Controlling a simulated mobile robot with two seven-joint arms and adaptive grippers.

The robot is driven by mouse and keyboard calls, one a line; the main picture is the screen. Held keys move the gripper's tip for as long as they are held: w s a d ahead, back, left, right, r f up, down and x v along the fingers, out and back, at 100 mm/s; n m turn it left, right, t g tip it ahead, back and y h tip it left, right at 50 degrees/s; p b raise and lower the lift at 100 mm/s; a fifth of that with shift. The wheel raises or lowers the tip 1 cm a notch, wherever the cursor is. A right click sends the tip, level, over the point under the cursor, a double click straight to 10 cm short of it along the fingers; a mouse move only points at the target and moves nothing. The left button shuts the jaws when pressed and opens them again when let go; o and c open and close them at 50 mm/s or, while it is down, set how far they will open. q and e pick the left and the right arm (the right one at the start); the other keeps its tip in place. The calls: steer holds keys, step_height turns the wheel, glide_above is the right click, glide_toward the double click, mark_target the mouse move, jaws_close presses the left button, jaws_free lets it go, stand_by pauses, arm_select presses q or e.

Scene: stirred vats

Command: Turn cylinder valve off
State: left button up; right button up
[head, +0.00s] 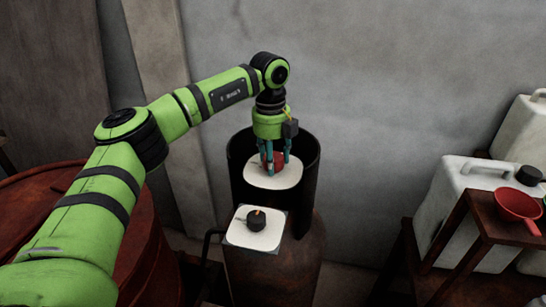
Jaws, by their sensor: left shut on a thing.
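A dark, rusty cylinder (275,272) stands against the wall. A tall black collar (308,165), open at the front, rises at its top. Inside the collar is a white plate (273,182) with a red valve handle (278,160) above it. My left gripper (274,168) points straight down into the collar, shut on the red handle, whose shape is partly hidden by the fingers. In front of the collar, a black knob (257,222) with an orange mark sits on a second white plate (240,236). My right gripper is out of view.
A large red drum (150,245) stands at left beneath my left arm. At right, a rusty stand (485,232) holds a red pan (517,204), beside white jerrycans (452,185). A grey wall (400,80) is close behind the cylinder.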

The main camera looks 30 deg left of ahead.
mark_target(274, 155)
arm_select(q)
steer(key=shift+m, duration=0.3)
steer(key=m, duration=0.3)
steer(key=shift+m, duration=0.4)
steer(key=m, duration=0.4)
steer(key=shift+w, duration=0.1)
steer(key=m+p, duration=0.1)
steer(key=m, duration=0.4)
steer(key=shift+m, duration=2.2)
steer(key=shift+d, duration=0.1)
steer(key=o, duration=1.1)
steer(key=shift+w, duration=0.1)
steer(key=shift+o, duration=0.2)
steer(key=shift+r, duration=0.1)
step_height(274, 155, up, 12)
steer(key=shift+w, duration=0.15)
